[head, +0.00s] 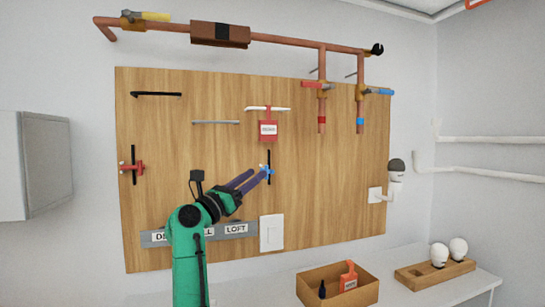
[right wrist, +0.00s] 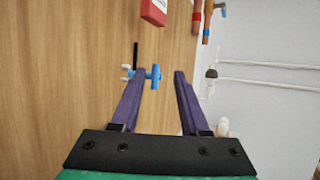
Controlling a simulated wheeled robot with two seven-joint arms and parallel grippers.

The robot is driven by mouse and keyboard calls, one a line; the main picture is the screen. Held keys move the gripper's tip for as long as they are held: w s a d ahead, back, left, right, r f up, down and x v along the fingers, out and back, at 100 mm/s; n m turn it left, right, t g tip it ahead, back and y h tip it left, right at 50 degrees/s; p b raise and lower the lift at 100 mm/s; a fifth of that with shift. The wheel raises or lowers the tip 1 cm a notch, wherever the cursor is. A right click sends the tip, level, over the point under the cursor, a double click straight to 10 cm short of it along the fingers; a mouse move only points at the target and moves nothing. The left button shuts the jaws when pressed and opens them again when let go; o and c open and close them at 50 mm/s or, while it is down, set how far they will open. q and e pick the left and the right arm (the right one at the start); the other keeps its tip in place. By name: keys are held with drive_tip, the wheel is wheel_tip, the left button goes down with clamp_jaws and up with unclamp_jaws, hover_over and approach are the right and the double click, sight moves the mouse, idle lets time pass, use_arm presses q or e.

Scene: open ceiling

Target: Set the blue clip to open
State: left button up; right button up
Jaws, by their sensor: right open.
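The blue clip (head: 268,171) sits on a thin black vertical bar on the wooden board, right of the board's middle. It also shows in the right wrist view (right wrist: 154,75), near the tip of the left finger, with a short white piece beside it. My right gripper (head: 257,174) is open, its purple fingers reaching up to the clip and hiding part of it in the head view. In the right wrist view the clip appears between the fingertips, nearer the left one; I cannot tell whether they touch. My left gripper is not in view.
A similar red clip (head: 133,167) sits on a bar at the board's left. A red tag (head: 268,130) hangs above the blue clip. A white switch plate (head: 271,233) is below it. Copper pipes with red and blue valve handles (head: 378,91) run above. An open box (head: 312,291) stands below.

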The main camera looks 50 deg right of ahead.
drive_tip(key=p+x, duration=0.1)
drive_tip(key=x, duration=0.5)
drive_tip(key=w+p+x, duration=0.1)
drive_tip(key=x, duration=0.2)
drive_tip(key=shift+s+d+f+p, duration=0.1)
drive_tip(key=shift+f+p, duration=0.25)
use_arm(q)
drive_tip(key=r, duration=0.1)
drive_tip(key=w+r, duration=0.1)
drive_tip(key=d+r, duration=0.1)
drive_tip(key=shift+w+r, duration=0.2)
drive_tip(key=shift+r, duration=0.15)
use_arm(e)
drive_tip(key=shift+s+d+r, duration=0.1)
drive_tip(key=shift+s+d, duration=0.05)
drive_tip(key=shift+d, duration=0.15)
